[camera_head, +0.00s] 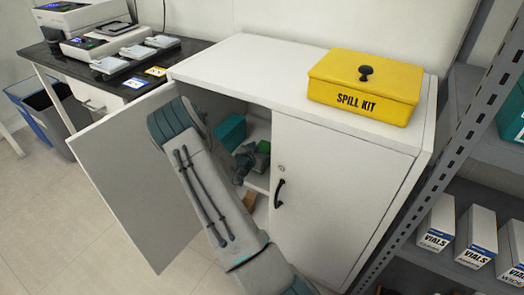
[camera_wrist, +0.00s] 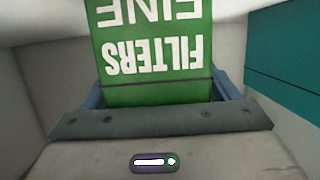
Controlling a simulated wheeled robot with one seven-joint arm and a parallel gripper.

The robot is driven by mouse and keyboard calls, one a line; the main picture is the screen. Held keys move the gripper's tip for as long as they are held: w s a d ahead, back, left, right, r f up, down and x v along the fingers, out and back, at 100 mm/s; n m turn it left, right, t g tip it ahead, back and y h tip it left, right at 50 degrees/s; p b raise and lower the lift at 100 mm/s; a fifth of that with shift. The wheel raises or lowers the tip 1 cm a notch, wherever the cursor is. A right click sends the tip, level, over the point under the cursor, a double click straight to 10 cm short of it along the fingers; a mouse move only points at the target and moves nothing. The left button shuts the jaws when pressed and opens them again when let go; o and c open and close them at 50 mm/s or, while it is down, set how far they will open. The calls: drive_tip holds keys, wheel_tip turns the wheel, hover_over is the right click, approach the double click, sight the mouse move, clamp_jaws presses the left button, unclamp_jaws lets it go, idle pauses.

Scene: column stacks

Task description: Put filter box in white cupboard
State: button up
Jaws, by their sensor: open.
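The white cupboard (camera_head: 345,185) stands in the middle of the head view. Its left door (camera_head: 125,180) is open and its right door is shut. My arm reaches through the open side, and my gripper (camera_head: 250,162) is inside at shelf height. The green filter box (camera_wrist: 155,60) shows upside-down lettering "FILTERS" and "FINE" in the wrist view. It sits between my open blue fingers, which show at its two sides. In the head view only a small green part of it (camera_head: 264,147) shows by the gripper. Its contact with the shelf is hidden.
A teal box (camera_head: 231,130) stands inside the cupboard, left of the filter box in the head view; it also shows at right in the wrist view (camera_wrist: 285,60). A yellow spill kit (camera_head: 362,88) sits on top. A metal rack (camera_head: 450,150) stands close at right.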

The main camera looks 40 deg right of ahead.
drive_tip(key=s+a+r+n+y+p, duration=0.15)
drive_tip(key=a+r+y, duration=0.3)
drive_tip(key=a, duration=0.55)
drive_tip(key=s+a+r+n+y, duration=0.3)
drive_tip(key=a+r+y, duration=0.15)
drive_tip(key=a, duration=0.55)
drive_tip(key=s+a+r+n+y+p, duration=0.15)
drive_tip(key=a+r+y, duration=0.3)
drive_tip(key=a, duration=0.55)
drive_tip(key=s+a+r+n+g, duration=0.1)
drive_tip(key=s+r+n, duration=0.1)
drive_tip(key=s, duration=0.5)
drive_tip(key=s+a+r+n+g, duration=0.1)
drive_tip(key=s+r+n+g, duration=0.1)
drive_tip(key=s, duration=0.5)
drive_tip(key=s+a+r+n+g+b, duration=0.1)
drive_tip(key=s+a+r+n, duration=0.1)
drive_tip(key=s+r, duration=0.3)
drive_tip(key=s+n, duration=0.1)
drive_tip(key=s, duration=0.1)
drive_tip(key=shift+s+r+n, duration=0.3)
drive_tip(key=shift+s+r, duration=0.05)
drive_tip(key=shift+r, duration=0.05)
